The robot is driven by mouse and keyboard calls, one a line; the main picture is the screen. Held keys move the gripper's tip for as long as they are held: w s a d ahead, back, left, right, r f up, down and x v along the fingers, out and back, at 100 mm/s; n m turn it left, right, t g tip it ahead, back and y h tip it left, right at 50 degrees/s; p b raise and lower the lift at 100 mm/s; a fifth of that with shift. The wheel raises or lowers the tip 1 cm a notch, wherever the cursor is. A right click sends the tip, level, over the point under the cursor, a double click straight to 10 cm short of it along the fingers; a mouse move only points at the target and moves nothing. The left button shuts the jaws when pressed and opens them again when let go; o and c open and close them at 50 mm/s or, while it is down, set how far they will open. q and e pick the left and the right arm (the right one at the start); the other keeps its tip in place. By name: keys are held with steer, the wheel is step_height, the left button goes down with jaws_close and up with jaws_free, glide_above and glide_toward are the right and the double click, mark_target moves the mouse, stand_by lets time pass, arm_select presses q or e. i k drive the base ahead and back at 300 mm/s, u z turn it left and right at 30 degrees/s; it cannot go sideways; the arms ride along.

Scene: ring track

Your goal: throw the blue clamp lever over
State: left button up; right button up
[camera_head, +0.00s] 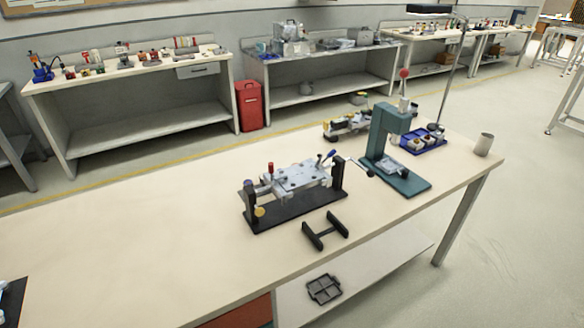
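A clamping fixture with a pale metal plate (300,178) stands on a black base (290,212) in the middle of the workbench. The blue clamp lever (329,156) is at the fixture's far right corner. It is small in view and its handle sticks up at a slant; its exact pivot is hard to make out. A red-topped knob (271,168) stands at the fixture's left back, and a yellow knob (260,211) is at its left front. Neither of my grippers shows in the head view, and nothing is touching the lever.
A teal press (390,150) with a red ball handle stands right of the fixture. Behind it are a blue tray (423,142) and a grey cup (484,144). A black H-shaped piece (325,230) lies in front.

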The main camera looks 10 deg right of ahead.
mark_target(330, 155)
steer(key=k, duration=0.5)
steer(key=z, duration=1.15)
steer(key=i, duration=0.7)
steer(key=u, duration=5.15)
steer(key=k, duration=1.65)
steer(key=u, duration=0.05)
